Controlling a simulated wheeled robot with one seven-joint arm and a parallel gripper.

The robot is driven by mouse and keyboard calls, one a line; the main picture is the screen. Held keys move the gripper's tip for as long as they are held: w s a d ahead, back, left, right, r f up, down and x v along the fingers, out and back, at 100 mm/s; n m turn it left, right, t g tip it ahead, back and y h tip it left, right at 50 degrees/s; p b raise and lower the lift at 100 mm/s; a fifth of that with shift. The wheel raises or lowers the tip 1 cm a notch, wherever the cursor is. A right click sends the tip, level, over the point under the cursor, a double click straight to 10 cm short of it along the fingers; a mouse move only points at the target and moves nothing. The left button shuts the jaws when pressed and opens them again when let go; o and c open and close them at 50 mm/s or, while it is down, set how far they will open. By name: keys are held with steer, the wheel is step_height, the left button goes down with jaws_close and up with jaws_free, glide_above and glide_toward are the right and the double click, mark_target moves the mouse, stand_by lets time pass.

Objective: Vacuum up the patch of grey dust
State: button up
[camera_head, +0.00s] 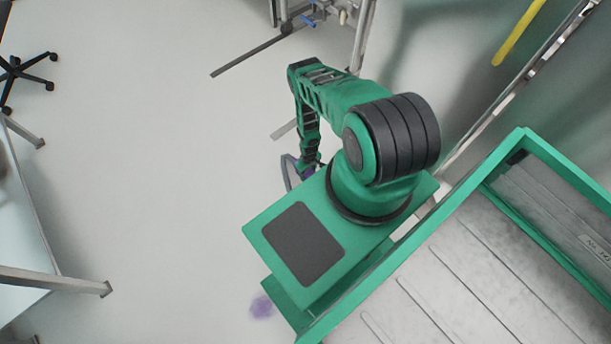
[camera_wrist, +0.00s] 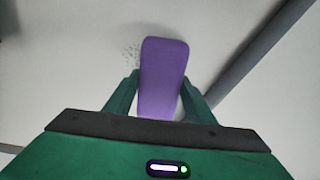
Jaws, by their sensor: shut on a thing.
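My gripper (camera_wrist: 161,80) is shut on a purple vacuum tool (camera_wrist: 163,70), which sits between its two green fingers in the wrist view. A small patch of grey dust (camera_wrist: 131,55) shows as dark specks on the pale floor, just left of the tool's far part. I cannot tell whether the tool touches the floor. The dust cannot be made out there.
A purple smudge (camera_head: 262,306) lies on the floor near my base. A metal-legged rack (camera_head: 361,35) stands at the back and a table (camera_head: 25,240) at the left. A wheeled chair base (camera_head: 25,72) is at upper left. The floor (camera_head: 165,170) between is clear.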

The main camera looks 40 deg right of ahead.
steer(key=shift+d+f, duration=0.2)
steer(key=shift+d, duration=1.6)
steer(key=shift+a, duration=0.1)
steer(key=shift+a+f, duration=0.1)
steer(key=shift+a, duration=1.65)
steer(key=shift+r, duration=3)
steer(key=shift+r, duration=0.1)
steer(key=shift+r, duration=1.4)
